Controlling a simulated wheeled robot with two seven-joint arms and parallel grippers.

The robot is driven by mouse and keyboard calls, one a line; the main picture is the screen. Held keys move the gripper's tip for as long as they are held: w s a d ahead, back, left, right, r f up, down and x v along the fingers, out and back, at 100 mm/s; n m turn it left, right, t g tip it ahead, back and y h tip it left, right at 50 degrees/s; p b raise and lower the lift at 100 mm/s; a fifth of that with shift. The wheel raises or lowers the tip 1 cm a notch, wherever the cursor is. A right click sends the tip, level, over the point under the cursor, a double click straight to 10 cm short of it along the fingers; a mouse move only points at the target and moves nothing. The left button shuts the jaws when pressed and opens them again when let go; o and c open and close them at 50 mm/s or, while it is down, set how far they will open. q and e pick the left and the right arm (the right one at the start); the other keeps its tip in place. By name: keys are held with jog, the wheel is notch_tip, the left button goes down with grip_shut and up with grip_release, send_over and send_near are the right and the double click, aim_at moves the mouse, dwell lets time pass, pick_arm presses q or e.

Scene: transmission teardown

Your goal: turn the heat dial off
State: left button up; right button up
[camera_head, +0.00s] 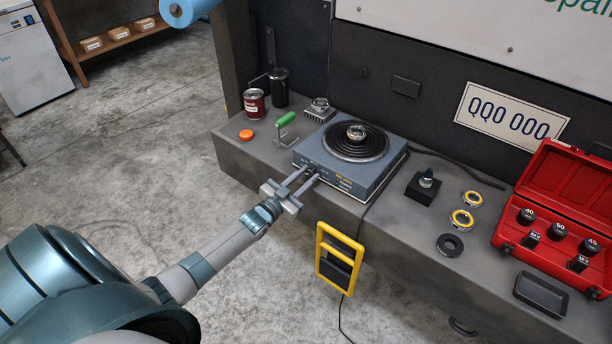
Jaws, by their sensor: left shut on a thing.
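The heater (375,183) is a blue-grey box with a round black coil plate (355,142) on top, and a small metal ring part sits on the plate's middle. It stands on the grey bench. My left gripper (311,174) reaches in from the lower left to the heater's front face. Its two fingers are shut on the heat dial there, and they hide most of the dial, so its setting cannot be read. My right gripper does not show.
A green-handled tool (285,120), a red can (254,103) and an orange cap (246,135) stand left of the heater. A black block (422,188), ring parts (461,219) and an open red case (560,205) lie right. A yellow frame (338,258) hangs at the bench front.

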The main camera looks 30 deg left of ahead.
pick_arm(q)
jog(key=shift+f+n, duration=0.1)
jog(key=shift+n, duration=1.2)
jog(key=o, duration=1)
jog(key=shift+o, duration=0.2)
jog(key=shift+s, duration=0.15)
